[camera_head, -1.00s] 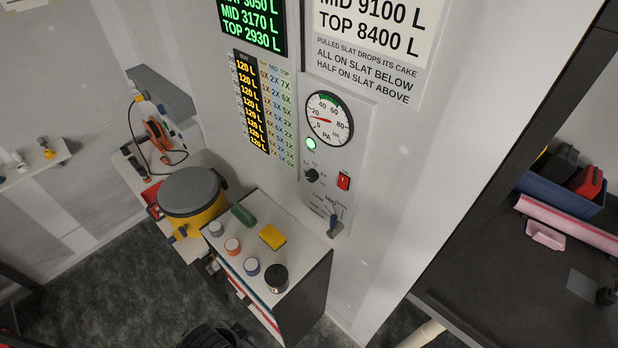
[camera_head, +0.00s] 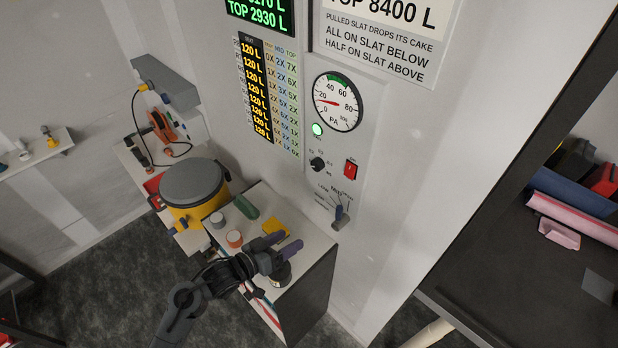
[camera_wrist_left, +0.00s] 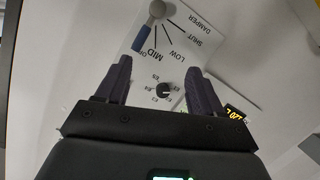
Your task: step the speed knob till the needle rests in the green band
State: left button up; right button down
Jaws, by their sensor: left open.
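The speed knob (camera_head: 317,164) is a small black dial on the white wall panel, with printed settings around it. The round PA gauge (camera_head: 335,101) is above it. Its red needle (camera_head: 328,102) points left, near the 20 mark, outside the green band (camera_head: 338,78) at the top of the dial. A green lamp (camera_head: 317,129) is lit between gauge and knob. My left gripper (camera_head: 288,242) is open and empty, below the knob and apart from the panel. In the left wrist view the knob (camera_wrist_left: 163,89) shows between the two spread fingers. My right gripper is not in view.
A red switch (camera_head: 350,169) is right of the knob, and a damper lever (camera_head: 340,217) is below it. Under my left gripper a cabinet top (camera_head: 312,240) carries several small jars, a green object and a yellow block (camera_head: 276,229). A yellow drum (camera_head: 194,191) stands left.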

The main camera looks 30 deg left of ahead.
pick_arm(q)
jog(key=w+a+r+t+b, duration=0.2)
jog(key=w+a+r, duration=0.1)
jog(key=w+a, duration=0.25)
jog(key=t, duration=0.1)
send_near(314, 166)
jog(key=x, duration=0.2)
jog(key=p+x, duration=0.1)
jog(key=x, duration=0.3)
jog(key=shift+r, duration=0.25)
jog(key=shift+x, duration=0.9)
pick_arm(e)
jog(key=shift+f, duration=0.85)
pick_arm(q)
jog(key=shift+d+f, duration=0.1)
jog(key=shift+c, duration=0.3)
jog(key=c, duration=1)
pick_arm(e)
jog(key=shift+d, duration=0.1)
